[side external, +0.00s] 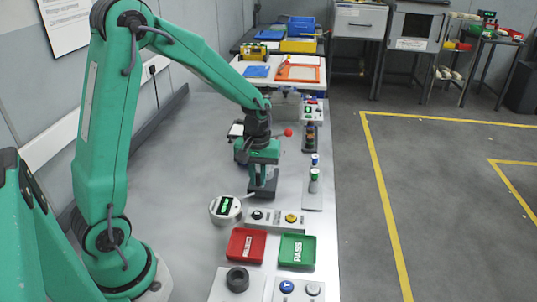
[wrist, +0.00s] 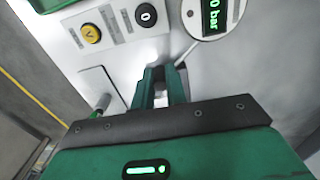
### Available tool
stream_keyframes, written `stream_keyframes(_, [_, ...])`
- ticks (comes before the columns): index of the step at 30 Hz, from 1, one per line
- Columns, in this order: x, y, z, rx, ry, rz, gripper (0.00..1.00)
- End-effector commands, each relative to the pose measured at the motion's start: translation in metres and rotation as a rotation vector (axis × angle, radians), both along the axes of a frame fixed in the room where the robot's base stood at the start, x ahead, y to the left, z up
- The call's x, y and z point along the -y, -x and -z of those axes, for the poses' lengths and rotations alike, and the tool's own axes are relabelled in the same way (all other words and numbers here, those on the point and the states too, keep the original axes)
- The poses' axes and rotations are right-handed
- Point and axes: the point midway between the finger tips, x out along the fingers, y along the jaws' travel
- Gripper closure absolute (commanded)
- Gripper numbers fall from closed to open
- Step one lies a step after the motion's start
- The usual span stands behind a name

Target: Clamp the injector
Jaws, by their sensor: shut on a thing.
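My gripper (side external: 262,193) is low over the bench, just behind the round gauge. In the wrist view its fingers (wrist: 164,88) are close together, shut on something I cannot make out. I cannot clearly identify the injector in either view; the fingers and green housing hide what lies between and behind them. A red ball knob (side external: 288,132) shows just behind and right of my wrist; what it belongs to is mostly hidden.
The round gauge (side external: 225,207) reads 0 bar in the wrist view (wrist: 214,14). A button box (side external: 275,220), red tray (side external: 246,245) and green PASS tray (side external: 298,250) lie in front. Open floor lies beyond the bench's right edge.

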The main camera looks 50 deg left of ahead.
Motion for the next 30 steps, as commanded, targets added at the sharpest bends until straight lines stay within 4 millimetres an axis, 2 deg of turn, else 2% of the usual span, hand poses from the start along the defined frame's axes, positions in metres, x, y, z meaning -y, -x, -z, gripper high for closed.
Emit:
stream_keyframes(15, [0.0015, -0.0023, -0.0012, 0.003, 0.0, -0.032, 1.0])
stream_keyframes(16, [0.0015, -0.0023, -0.0012, 0.004, -0.001, -0.031, 0.84])
stream_keyframes(19, [0.0015, -0.0022, -0.0011, 0.003, 0.0, -0.031, 0.65])
stream_keyframes(30, [0.0012, -0.0017, -0.0021, 0.001, 0.0, -0.031, 0.64])
